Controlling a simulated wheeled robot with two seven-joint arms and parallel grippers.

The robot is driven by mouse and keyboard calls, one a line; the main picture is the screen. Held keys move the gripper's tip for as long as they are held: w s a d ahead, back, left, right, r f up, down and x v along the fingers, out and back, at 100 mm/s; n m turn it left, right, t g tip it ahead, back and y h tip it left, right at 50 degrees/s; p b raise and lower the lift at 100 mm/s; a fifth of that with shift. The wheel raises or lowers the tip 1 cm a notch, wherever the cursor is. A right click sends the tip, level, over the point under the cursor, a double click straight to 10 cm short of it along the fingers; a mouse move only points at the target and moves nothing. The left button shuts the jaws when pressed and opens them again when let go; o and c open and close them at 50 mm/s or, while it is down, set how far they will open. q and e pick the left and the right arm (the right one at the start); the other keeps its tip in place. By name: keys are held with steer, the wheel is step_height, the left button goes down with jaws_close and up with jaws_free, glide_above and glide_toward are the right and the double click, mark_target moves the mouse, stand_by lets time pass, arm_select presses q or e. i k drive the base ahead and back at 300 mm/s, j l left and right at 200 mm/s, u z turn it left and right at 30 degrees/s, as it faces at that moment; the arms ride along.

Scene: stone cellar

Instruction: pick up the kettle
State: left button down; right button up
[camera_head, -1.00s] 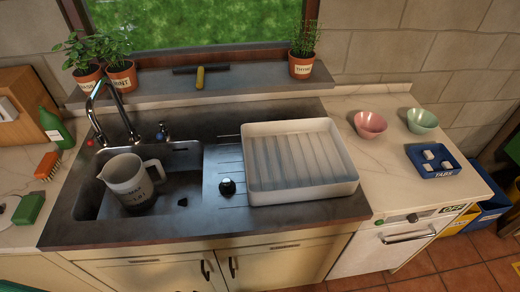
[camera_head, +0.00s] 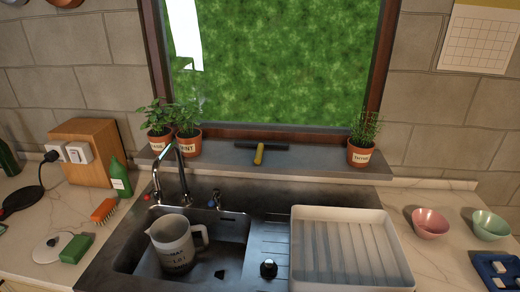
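A white jug-shaped vessel (camera_head: 174,247) with a spout on its left, a handle on its right and dark lettering stands in the sink basin (camera_head: 232,250). It is the only kettle-like thing I see. I cannot tell whether it has a lid or holds water. It looks upright or slightly tilted. Neither of my grippers is in view, and nothing touches the vessel.
The tap (camera_head: 175,178) rises behind the vessel. A white dish rack (camera_head: 300,270) stands right of the basin. On the left counter are a green sponge (camera_head: 75,249), a brush (camera_head: 103,210), a green bottle (camera_head: 120,178) and a black corded disc (camera_head: 22,200).

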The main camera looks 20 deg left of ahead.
mark_target(171, 236)
steer(key=u, duration=1.35)
steer(key=i+j+z, duration=0.15)
steer(key=j, duration=0.2)
steer(key=i+j+z, duration=0.15)
steer(key=j, duration=0.2)
steer(key=j+z, duration=0.15)
steer(key=j, duration=0.25)
steer(key=i, duration=0.05)
